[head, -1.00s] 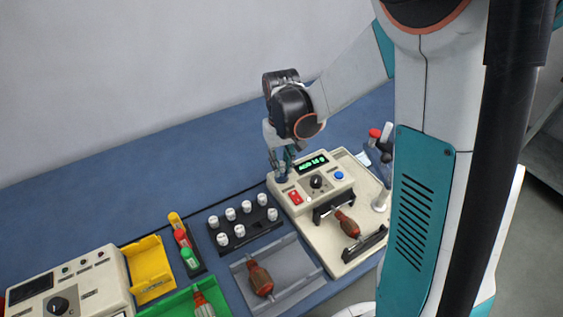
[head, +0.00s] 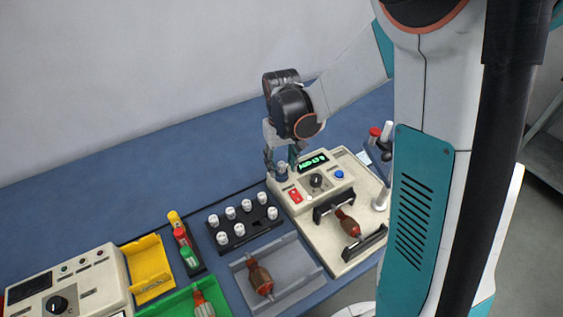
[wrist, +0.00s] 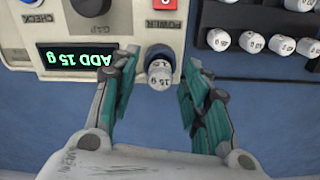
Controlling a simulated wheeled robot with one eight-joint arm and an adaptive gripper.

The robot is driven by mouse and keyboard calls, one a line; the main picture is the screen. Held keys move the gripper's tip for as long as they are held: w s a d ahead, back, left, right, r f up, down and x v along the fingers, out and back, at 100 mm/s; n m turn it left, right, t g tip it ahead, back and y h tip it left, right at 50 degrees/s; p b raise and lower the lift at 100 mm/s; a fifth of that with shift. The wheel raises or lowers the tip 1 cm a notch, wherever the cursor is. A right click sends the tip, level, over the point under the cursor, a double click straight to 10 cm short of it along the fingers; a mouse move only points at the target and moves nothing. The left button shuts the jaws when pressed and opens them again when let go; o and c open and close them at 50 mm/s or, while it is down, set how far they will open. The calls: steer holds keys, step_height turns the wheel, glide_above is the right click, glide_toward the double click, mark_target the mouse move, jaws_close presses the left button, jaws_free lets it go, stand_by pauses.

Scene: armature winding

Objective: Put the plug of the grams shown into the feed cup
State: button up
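The plug marked 15 g (wrist: 160,76) is white with a dark band and stands at the feed cup (wrist: 160,51) beside the winding machine. I cannot tell how deep it sits in the cup. In the head view the feed cup (head: 281,176) is at the machine's far left corner, under my gripper (head: 281,160). My gripper (wrist: 158,68) is open, with one finger on each side of the plug and a visible gap to both. The green display (wrist: 75,59) reads ADD 15 g; it also shows in the head view (head: 313,162).
A black rack (head: 250,228) holds several white plugs and has an empty place. A grey tray (head: 295,275) with an armature, a yellow bin (head: 150,268) and a green bin (head: 172,303) lie nearer. The blue table (head: 120,210) behind is clear.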

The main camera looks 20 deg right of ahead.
step_height(320, 180, up, 12)
stand_by(0.6)
steer(key=shift+s+r, duration=0.1)
stand_by(0.4)
